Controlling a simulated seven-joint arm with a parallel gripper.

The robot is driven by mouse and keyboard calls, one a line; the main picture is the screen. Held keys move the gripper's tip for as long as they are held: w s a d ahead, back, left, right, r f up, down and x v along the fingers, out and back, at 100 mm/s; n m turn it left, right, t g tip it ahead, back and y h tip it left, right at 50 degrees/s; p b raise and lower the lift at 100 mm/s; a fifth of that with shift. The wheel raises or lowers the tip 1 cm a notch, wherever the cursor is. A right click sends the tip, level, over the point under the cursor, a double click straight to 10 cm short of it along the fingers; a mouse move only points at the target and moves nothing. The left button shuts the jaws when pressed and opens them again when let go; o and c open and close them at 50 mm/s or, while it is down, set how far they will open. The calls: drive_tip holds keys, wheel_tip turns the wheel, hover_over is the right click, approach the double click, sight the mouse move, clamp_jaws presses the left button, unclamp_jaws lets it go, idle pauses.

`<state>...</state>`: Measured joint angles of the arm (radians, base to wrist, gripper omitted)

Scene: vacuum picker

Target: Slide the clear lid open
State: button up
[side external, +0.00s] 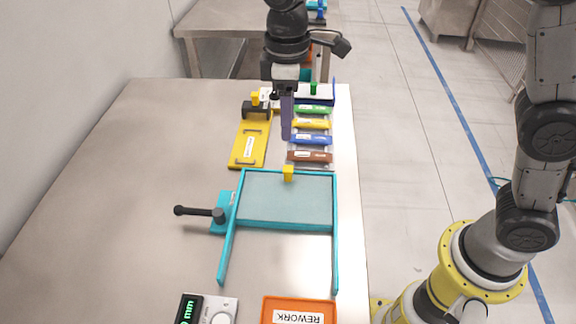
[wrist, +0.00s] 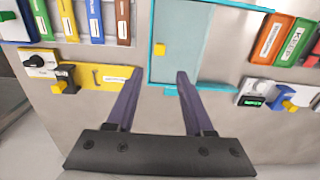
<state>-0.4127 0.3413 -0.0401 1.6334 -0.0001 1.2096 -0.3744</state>
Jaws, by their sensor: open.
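The clear lid (side external: 285,200) is a grey-blue translucent panel in a teal frame (side external: 337,262) on the table. It covers the far part of the frame, and the side rails extend past it towards the near side. A yellow knob (side external: 288,173) stands at the lid's far edge. The wrist view also shows the lid (wrist: 187,38) and knob (wrist: 159,48). My gripper (side external: 287,136) is open and empty, pointing down beyond the frame's far side. Its two dark purple fingers (wrist: 158,76) are apart in the wrist view, with the knob ahead between their tips.
A yellow plate (side external: 249,148) with a black clamp lies left of my gripper. Coloured labelled strips (side external: 311,139) lie beside it. A black-handled latch (side external: 200,213) sits left of the frame. A orange REWORK tray (side external: 298,305) and a white dial device (side external: 218,311) stand near the front.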

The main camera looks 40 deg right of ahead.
sight(288, 170)
wheel_tip(288, 170, down, 14)
drive_tip(key=shift+r, duration=0.25)
idle(0.3)
clamp_jaws()
drive_tip(key=shift+r, duration=0.1)
idle(1.2)
